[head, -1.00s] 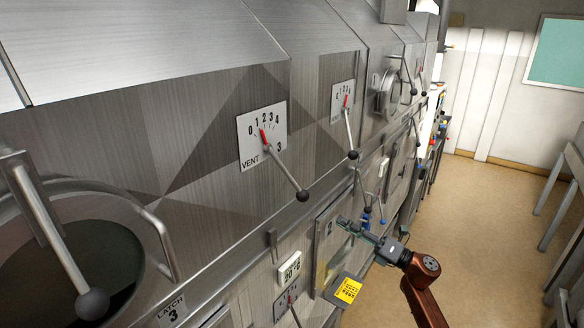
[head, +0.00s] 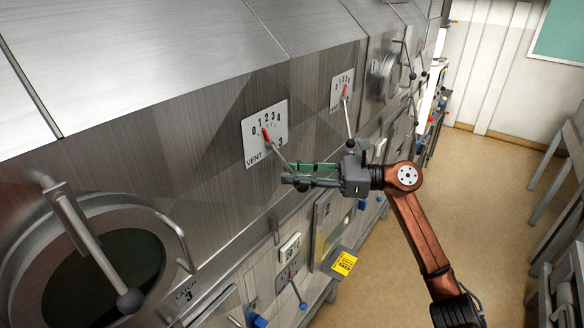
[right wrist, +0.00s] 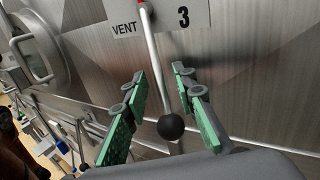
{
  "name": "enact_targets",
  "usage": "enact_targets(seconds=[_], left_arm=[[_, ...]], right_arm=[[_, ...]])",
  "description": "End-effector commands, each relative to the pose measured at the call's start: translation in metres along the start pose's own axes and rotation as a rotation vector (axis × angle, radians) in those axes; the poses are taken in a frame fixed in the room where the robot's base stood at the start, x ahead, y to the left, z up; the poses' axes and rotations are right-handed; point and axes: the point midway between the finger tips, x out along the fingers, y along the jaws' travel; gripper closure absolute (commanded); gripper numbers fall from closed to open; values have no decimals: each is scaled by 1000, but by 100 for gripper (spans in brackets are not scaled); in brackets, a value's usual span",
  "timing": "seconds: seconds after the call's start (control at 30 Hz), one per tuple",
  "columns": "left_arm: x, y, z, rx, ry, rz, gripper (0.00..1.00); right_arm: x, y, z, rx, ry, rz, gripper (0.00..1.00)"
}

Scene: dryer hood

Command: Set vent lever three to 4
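The vent 3 plate (head: 265,133) is on the slanted steel hood, with a 0 to 4 scale. The red pointer of vent lever three (head: 266,135) is near the 1. In the right wrist view the black ball (right wrist: 171,127) and rod lie between the two open green-padded fingers (right wrist: 160,76), with gaps on both sides. I see no clear contact with the fingers. My left gripper is out of view.
A second vent dial (head: 342,91) with its own lever and black ball (head: 350,144) stands just beyond my gripper. The latch 3 handle ball (head: 130,301) is at lower left.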

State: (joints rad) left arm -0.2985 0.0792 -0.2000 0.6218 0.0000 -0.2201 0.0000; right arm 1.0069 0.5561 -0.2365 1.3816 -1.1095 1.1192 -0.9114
Motion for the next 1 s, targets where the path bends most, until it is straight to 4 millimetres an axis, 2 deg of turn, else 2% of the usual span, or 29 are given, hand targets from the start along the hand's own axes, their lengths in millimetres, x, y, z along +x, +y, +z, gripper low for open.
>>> enact_targets(seconds=[0.37,0.7,1.0], left_arm=[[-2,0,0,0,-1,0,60],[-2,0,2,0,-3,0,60],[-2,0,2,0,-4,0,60]], right_arm=[[6,0,-1,2,0,0,75],[6,0,-1,2,-1,-1,99],[6,0,0,2,-1,-1,100]])
